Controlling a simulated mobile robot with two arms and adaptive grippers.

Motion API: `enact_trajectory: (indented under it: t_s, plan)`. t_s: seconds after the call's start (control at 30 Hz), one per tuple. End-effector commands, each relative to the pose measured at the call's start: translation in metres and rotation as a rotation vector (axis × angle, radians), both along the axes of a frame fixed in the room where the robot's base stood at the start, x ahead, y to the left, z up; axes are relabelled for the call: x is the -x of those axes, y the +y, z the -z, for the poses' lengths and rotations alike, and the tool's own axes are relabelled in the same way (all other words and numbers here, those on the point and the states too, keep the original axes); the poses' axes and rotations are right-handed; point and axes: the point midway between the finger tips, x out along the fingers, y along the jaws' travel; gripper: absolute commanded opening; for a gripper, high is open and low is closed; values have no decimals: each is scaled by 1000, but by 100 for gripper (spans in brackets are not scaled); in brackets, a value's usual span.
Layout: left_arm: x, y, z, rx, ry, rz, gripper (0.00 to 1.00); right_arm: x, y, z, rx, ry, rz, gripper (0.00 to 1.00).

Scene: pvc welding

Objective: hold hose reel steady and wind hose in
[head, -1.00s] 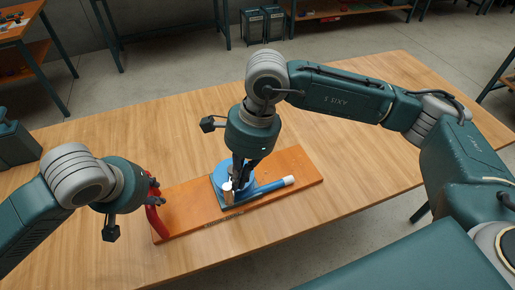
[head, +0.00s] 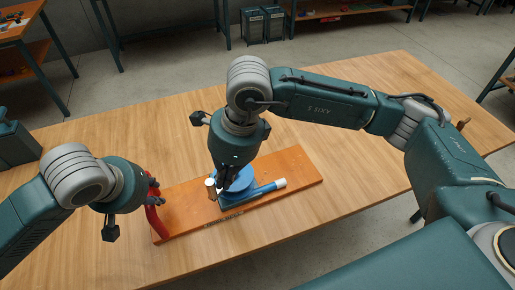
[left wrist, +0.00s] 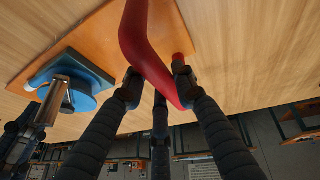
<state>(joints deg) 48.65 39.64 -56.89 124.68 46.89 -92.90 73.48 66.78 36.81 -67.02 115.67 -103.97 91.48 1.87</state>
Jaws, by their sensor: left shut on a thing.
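The blue hose reel (head: 241,177) sits on an orange board (head: 300,166) on the table. A blue hose (head: 262,189) with a white end (head: 280,183) runs out to its right. A tan crank knob (head: 210,184) stands at the reel's left side. My left gripper (head: 153,188) is shut on the red handle (head: 156,220) at the board's left end; the left wrist view shows fingers on both sides of this handle (left wrist: 145,45). My right gripper (head: 220,181) points down at the crank knob; its fingertips are too small and overlapped to tell their grip.
The wooden table (head: 350,110) is clear around the board. My right arm reaches across above the table's right half. Another workbench (head: 20,30) stands at the far left, and dark bins (head: 263,24) stand on the floor behind.

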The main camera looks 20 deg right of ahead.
Motion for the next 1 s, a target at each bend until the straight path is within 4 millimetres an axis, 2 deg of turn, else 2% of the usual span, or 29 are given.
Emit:
enact_trajectory:
  t_s: [0.03,0.53,0.67,0.8,1.0]
  plan:
    - [-1,-5,-3,14,-6,2,0,4,7,-1,-15,6,-14,0]
    - [-1,-5,-3,13,-6,4,0,3,4,-1,-12,2,-10,0]
    - [-1,-4,-2,11,-5,3,0,7,-10,0,-9,4,-8,0]
    - [-1,-3,-2,8,-4,2,0,19,-37,0,-6,6,-7,0]
    - [-1,-2,-2,6,-4,2,0,20,-44,-49,-8,-1,-10,0]
